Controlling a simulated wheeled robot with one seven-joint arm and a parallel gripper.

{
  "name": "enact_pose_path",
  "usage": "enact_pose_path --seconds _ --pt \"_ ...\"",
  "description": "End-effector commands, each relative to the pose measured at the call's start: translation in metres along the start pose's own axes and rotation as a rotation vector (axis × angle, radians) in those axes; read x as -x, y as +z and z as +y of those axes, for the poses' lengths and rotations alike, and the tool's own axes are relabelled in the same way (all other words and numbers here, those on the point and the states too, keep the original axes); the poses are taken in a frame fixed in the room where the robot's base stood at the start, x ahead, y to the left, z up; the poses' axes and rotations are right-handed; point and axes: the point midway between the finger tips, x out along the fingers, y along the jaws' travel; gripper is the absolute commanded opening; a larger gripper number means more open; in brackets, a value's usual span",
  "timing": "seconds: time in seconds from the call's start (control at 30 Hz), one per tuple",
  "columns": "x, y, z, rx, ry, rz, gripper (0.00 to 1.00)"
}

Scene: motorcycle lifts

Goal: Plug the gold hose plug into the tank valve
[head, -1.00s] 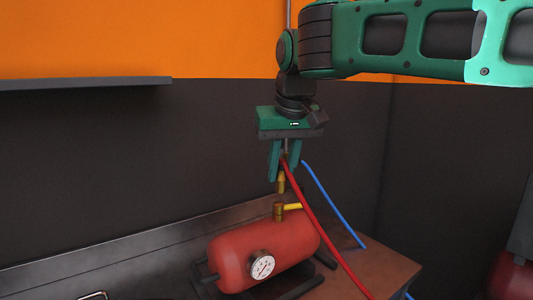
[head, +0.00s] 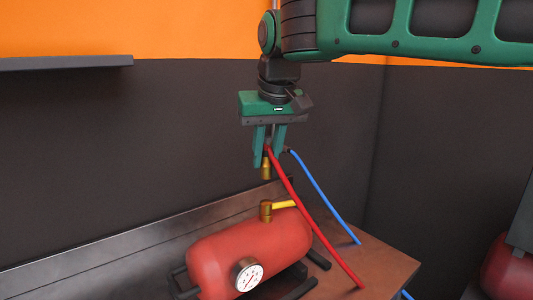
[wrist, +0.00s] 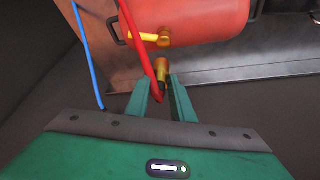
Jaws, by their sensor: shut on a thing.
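My gripper (head: 267,160) is shut on the gold hose plug (head: 266,170), which hangs pointing down below the fingers. The red hose (head: 312,225) runs from the held plug down to the right. The gold tank valve (head: 266,211) with its yellow lever (head: 284,204) stands on top of the red tank (head: 235,250). The plug is above the valve, with a visible gap between them in the head view. In the wrist view the plug (wrist: 162,70) shows between the fingertips, and the valve (wrist: 164,38) lies beyond it on the tank.
A blue hose (head: 325,195) hangs to the right of my gripper, its upper end near the fingers. The tank has a white gauge (head: 249,276) and sits on the bench (head: 375,262). A dark shelf (head: 65,62) is on the wall at left.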

Motion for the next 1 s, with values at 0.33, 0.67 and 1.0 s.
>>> enact_pose_path --seconds 0.33,0.67,1.0 --pt "-0.027 0.011 -0.001 0.002 0.0 -0.001 0.02" --pt "-0.044 0.019 -0.001 0.001 -0.001 -0.001 0.02" --pt "-0.046 0.02 0.0 0.0 -0.001 0.0 0.02"
